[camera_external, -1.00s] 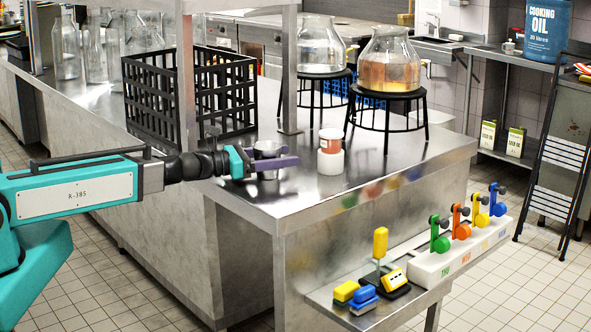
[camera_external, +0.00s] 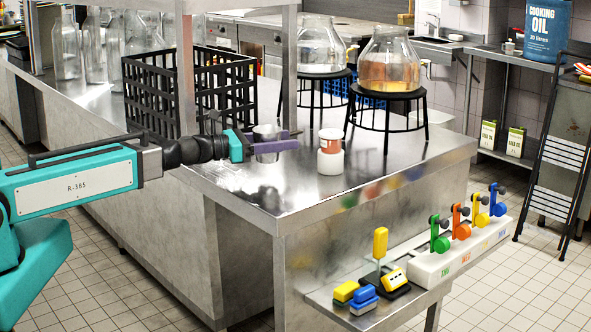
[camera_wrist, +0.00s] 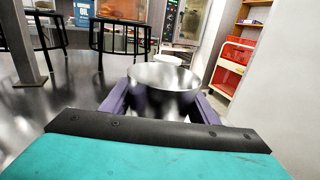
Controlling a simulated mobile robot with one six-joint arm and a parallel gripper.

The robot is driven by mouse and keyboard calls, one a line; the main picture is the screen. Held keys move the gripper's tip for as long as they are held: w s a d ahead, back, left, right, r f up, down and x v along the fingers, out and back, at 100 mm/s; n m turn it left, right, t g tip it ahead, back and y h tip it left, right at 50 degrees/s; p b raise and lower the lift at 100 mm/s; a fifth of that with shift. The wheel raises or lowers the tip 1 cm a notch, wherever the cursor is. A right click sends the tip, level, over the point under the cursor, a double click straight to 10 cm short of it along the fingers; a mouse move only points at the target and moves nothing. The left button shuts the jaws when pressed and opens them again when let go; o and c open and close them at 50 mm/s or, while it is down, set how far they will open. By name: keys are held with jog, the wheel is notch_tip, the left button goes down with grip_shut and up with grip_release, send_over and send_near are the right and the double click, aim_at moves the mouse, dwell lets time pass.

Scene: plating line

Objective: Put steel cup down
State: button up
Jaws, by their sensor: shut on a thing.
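The steel cup (camera_external: 267,157) is a small shiny round cup, held upright just above the steel counter (camera_external: 310,198) near its front left corner. Its reflection shows below it on the counter top, with a gap between. My gripper (camera_external: 276,142) is shut on the cup, with its purple fingers on either side. In the wrist view the cup (camera_wrist: 163,84) sits between the two fingers (camera_wrist: 161,106), its wide rim facing up. The cup's lower part is partly hidden by the fingers and the gripper body in the wrist view.
A white jar with a red-brown band (camera_external: 330,153) stands just right of the cup. A black crate (camera_external: 150,95) and a steel post (camera_external: 289,70) are behind. Glass jars (camera_external: 388,65) stand on black stands at the back right. The counter's front right is clear.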

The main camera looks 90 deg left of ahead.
jog(key=shift+r, duration=2.8)
